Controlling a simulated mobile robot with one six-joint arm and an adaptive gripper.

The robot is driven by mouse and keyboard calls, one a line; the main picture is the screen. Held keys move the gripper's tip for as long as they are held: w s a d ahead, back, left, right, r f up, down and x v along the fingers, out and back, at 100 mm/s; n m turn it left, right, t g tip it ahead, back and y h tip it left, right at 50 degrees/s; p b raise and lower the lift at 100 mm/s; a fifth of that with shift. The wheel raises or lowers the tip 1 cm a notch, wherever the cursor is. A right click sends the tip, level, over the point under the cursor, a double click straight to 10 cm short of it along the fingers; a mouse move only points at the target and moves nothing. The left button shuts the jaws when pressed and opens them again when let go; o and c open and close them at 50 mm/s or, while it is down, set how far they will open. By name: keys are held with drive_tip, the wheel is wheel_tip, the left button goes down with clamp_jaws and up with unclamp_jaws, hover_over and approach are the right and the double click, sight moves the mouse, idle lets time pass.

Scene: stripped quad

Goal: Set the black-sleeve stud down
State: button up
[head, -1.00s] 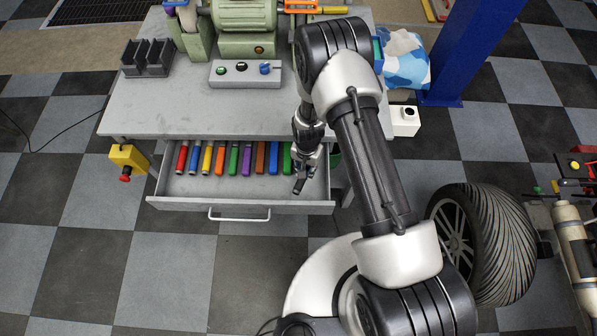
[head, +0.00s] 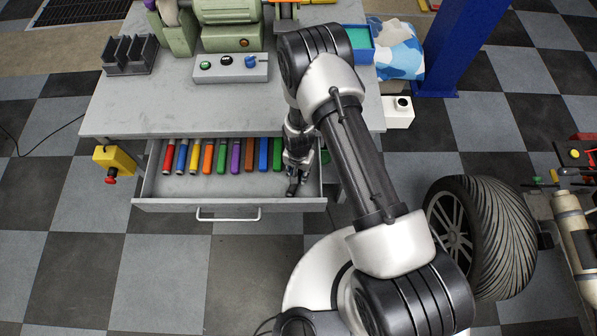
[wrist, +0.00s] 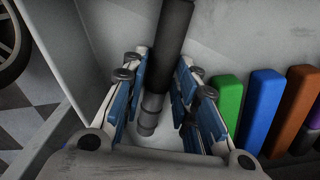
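In the wrist view the black-sleeve stud (wrist: 173,30) is a dark cylinder with a grey lower end, running between the blue finger pads and out of the top of the frame. My gripper (wrist: 163,62) is shut on it, with a pad close against each side. In the head view my gripper (head: 296,170) is over the right end of the open drawer (head: 180,206), and the dark stud (head: 292,189) shows below the fingers, tilted. Whether the stud touches the drawer floor cannot be told.
The drawer's left front floor is clear. The bench top (head: 180,108) overhangs behind. A yellow box with a red button (head: 113,160) is left, a tyre (head: 490,235) right.

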drive_tip(key=o, duration=0.3)
drive_tip(key=shift+r, duration=0.1)
drive_tip(key=d+r+n+t+p, duration=0.1)
drive_tip(key=d+r+p, duration=0.15)
drive_tip(key=r, duration=1.85)
drive_tip(key=d+r+n+t+p, duration=0.1)
drive_tip(key=d+r, duration=0.3)
drive_tip(key=r, duration=1.7)
drive_tip(key=s+d+r+n+t, duration=0.1)
drive_tip(key=s+d+r, duration=0.1)
drive_tip(key=s+r, duration=0.5)
drive_tip(key=s+d+r+n+t, duration=0.1)
drive_tip(key=s+d+r, duration=0.2)
drive_tip(key=s+r, duration=0.4)
drive_tip(key=s, duration=0.5)
drive_tip(key=shift+s+d+n+t, duration=0.3)
drive_tip(key=shift+n, duration=0.1)
